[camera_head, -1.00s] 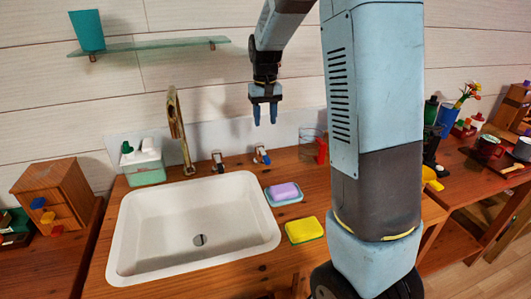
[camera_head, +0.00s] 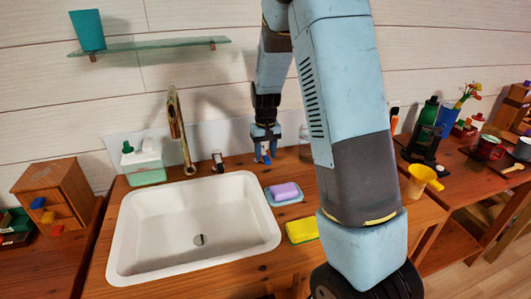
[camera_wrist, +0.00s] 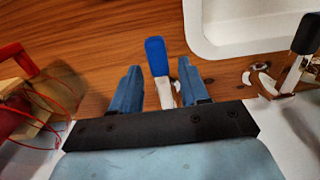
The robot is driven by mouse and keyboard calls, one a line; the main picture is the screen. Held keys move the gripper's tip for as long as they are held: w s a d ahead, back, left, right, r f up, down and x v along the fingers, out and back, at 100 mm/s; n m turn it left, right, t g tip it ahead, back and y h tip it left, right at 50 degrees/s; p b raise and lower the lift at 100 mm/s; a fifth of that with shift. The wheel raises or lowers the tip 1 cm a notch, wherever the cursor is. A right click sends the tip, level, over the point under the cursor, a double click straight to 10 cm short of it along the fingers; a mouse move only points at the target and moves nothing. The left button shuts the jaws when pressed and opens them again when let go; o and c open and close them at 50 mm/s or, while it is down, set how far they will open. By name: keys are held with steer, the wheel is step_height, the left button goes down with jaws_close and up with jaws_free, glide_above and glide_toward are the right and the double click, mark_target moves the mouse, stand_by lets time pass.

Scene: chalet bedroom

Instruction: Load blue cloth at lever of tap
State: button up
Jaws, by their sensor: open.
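The tap has a tall brass spout (camera_head: 181,135) behind the white sink (camera_head: 130,232). To its right stand two levers. The dark-tipped lever (camera_head: 217,160) also shows in the wrist view (camera_wrist: 306,34). The blue-tipped lever (camera_wrist: 155,56) lies between my gripper's two blue fingers in the wrist view, with a gap on both sides. My gripper (camera_head: 263,154) points down over this lever in the head view and mostly hides it. The gripper is open and holds nothing. I see no blue cloth in either view.
A soap dish with purple soap (camera_head: 285,189) and a yellow sponge (camera_head: 302,230) lie right of the sink. A red-framed object (camera_wrist: 18,62) is left of my gripper in the wrist view. A glass shelf (camera_head: 150,46) hangs above. A yellow funnel (camera_head: 421,179) stands to the right.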

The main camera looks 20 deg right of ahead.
steer(key=shift+c, duration=0.4)
jaws_close()
steer(key=shift+a, duration=0.1)
